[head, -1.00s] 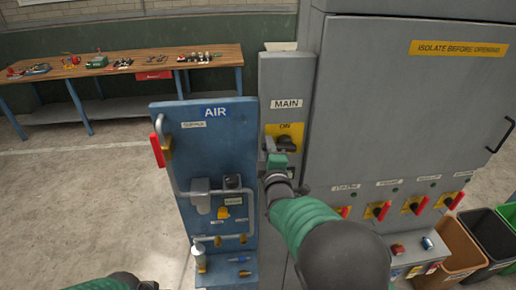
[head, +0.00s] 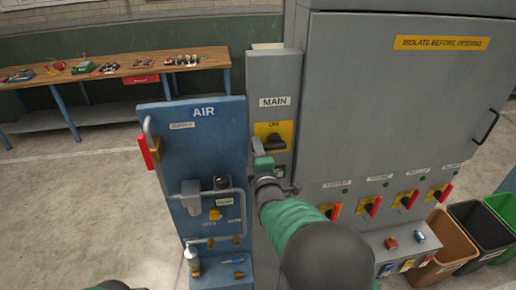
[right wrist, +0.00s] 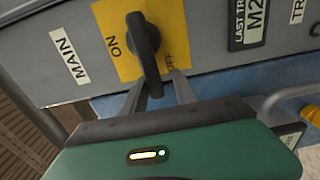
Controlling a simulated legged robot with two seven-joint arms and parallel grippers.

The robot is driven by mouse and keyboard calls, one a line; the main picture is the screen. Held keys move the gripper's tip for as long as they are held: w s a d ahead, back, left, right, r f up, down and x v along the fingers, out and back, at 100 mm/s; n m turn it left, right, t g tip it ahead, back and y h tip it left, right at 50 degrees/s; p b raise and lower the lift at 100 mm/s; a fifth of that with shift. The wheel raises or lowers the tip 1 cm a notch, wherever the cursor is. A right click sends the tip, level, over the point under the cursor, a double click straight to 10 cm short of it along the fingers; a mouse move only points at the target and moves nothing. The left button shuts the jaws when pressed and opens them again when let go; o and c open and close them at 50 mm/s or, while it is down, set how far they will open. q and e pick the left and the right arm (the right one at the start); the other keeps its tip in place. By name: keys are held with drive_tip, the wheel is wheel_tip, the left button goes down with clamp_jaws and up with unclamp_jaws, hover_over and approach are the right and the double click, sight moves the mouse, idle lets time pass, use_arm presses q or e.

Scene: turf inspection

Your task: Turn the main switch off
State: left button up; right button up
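The main switch is a black rotary handle on a yellow plate (head: 262,129) marked ON, under a MAIN label on a narrow grey panel. In the right wrist view, its black handle (right wrist: 143,45) stands over the plate, with ON to its left and OFF to its right. My right gripper (right wrist: 160,93) has its two grey fingers apart, one on each side of the handle's near end; I cannot tell whether they touch it. In the head view my right gripper (head: 260,150) is just below the switch and partly hides it. My left gripper is not in view; only a bit of my left arm shows at the bottom.
A blue AIR panel (head: 160,120) with pipes and a red lever stands close to the left. A large grey cabinet (head: 390,120) with several red-handled switches is on the right. Bins (head: 447,250) stand at the lower right. A workbench (head: 110,77) is behind left.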

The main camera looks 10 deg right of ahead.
drive_tip(key=shift+o, duration=0.2)
drive_tip(key=shift+r, duration=0.2)
drive_tip(key=shift+s+f, duration=0.1)
drive_tip(key=shift+s, duration=0.2)
drive_tip(key=s+b, duration=0.3)
drive_tip(key=s, duration=1.3)
drive_tip(key=shift+b, duration=0.4)
drive_tip(key=shift+s, duration=0.1)
